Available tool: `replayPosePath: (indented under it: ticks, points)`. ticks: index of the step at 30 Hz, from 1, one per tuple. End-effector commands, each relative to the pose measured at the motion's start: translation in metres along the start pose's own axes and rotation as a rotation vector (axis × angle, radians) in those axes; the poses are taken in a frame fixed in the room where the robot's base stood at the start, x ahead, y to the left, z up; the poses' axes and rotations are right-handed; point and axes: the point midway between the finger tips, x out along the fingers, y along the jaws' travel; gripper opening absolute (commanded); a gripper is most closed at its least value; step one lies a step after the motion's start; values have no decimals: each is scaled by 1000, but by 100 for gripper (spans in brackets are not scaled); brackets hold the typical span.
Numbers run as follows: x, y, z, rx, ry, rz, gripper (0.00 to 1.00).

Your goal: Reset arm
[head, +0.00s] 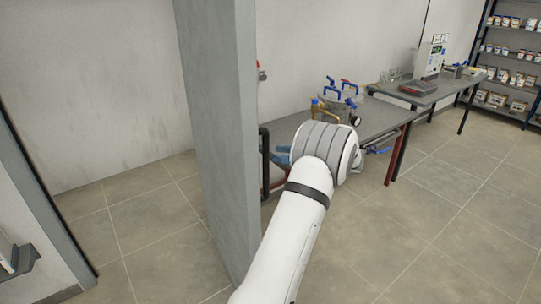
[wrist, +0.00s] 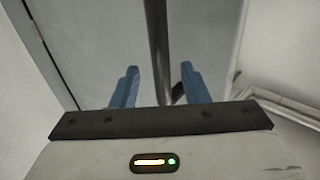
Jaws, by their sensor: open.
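My gripper shows in the wrist view (wrist: 160,88) with two blue fingers spread apart. It is open, with nothing held between the fingers. A dark vertical bar or pipe shows behind the gap between them; I cannot tell how far off it is. In the head view my white arm reaches forward towards the grey workbench (head: 378,118). Its wrist hides part of the bench, and only a bit of blue from the gripper (head: 283,157) shows at the left of the wrist. The plate exchanger with blue-handled valves (head: 340,98) stands on the bench behind the arm.
A second table (head: 425,92) with an instrument (head: 428,60) is further right. Shelves with jars (head: 512,55) stand at the far right. The tiled floor at the right (head: 450,210) is clear.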

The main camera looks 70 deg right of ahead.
Motion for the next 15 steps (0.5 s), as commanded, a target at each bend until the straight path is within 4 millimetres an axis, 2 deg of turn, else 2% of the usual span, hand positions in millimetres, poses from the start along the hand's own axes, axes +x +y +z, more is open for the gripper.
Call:
replayPosePath:
  ticks: [3,6,15]
  points:
    - [-16,0,1,-1,-1,2,41]
    - [-23,0,0,-1,-1,-1,41]
    - [-25,0,0,-1,0,-2,41]
